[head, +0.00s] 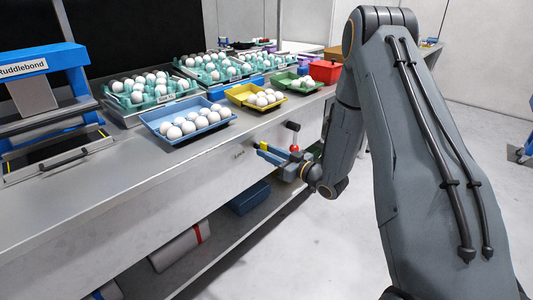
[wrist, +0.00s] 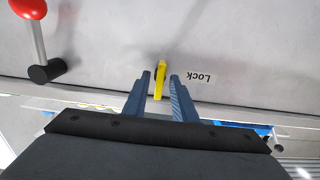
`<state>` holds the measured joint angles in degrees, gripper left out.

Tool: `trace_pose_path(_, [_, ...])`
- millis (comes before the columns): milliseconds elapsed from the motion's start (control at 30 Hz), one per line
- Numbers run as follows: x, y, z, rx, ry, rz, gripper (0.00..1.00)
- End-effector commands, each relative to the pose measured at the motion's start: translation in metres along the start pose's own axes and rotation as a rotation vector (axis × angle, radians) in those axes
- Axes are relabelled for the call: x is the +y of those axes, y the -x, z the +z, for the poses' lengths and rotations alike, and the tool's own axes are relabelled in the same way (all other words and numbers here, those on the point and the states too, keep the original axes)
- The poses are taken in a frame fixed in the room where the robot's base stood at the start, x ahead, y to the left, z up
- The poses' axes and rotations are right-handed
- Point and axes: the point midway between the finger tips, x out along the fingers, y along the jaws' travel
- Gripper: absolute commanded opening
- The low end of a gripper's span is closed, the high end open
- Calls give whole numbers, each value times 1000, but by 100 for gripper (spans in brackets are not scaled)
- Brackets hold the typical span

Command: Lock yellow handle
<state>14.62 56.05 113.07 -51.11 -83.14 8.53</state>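The yellow handle (wrist: 160,82) sticks out from the metal front panel of the counter, next to a "Lock" label (wrist: 200,77) that reads upside down in the wrist view. My gripper (wrist: 160,76) is open, with one blue finger on each side of the handle. A small gap shows between the handle and each finger. In the head view, my gripper (head: 264,152) is at the counter front, and the yellow handle (head: 256,145) shows as a small bit by the fingertips.
A lever with a red knob (wrist: 29,8) and black base (wrist: 47,71) is on the same panel, close to my gripper. Trays of white eggs, including a blue tray (head: 158,126), stand on the counter. A lower shelf holds a dark blue bin (head: 250,197).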

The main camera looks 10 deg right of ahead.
Motion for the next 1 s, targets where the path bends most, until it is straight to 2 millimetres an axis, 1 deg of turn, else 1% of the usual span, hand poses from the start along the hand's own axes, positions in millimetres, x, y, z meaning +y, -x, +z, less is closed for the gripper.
trace_pose_path(100, [0,0,0,0,0,0,25])
trace_pose_path(167, [0,0,0,0,0,0,15])
trace_pose_path(200, [0,0,0,0,0,0,8])
trace_pose_path(233, [0,0,0,0,0,0,6])
trace_pose_path(367, [0,0,0,0,-3,0,7])
trace_pose_path(467, [0,0,-1,-1,-53,-1,7])
trace_pose_path(700, [-1,1,-2,-1,-334,-1,7])
trace_pose_path(800, [-1,0,-1,-1,-402,-1,7])
trace_pose_path(1000, [-1,0,0,-1,-422,-1,7])
